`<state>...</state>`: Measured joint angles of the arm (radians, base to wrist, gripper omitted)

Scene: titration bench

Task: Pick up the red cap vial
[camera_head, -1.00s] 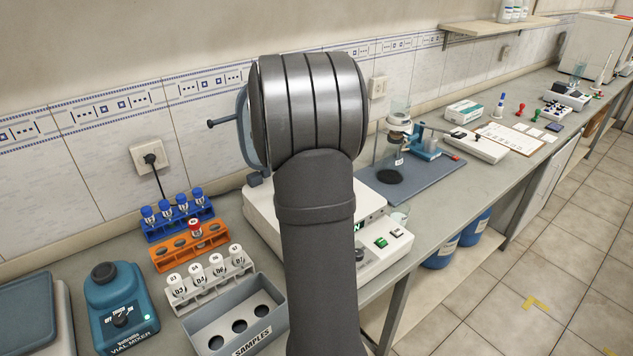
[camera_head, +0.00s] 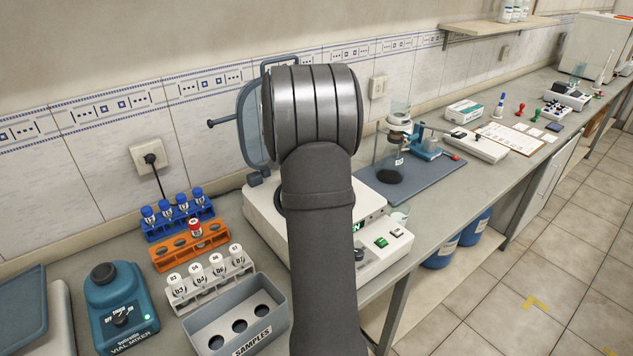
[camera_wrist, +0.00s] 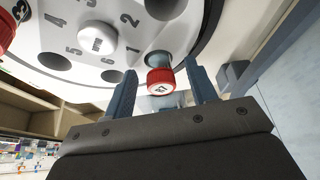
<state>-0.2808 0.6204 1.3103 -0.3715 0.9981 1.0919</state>
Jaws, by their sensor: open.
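In the wrist view a red cap vial (camera_wrist: 161,82) stands in a hole of a white numbered disc (camera_wrist: 62,40), its red cap facing the camera. My gripper (camera_wrist: 160,66) is open, with one blue-grey finger on each side of the vial. Whether a finger touches it, I cannot tell. Another red cap (camera_wrist: 6,28) is cut off at the left edge. In the head view my arm hides the gripper and this vial. A different red-capped vial (camera_head: 195,229) stands in an orange rack (camera_head: 160,262) there.
A blue rack (camera_head: 152,234), a white vial rack (camera_head: 180,305) and a grey samples tray (camera_head: 212,322) stand left of my arm. A blue lid (camera_head: 250,125) stands open over the white machine (camera_head: 262,225). A blue vial mixer (camera_head: 120,305) is further left.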

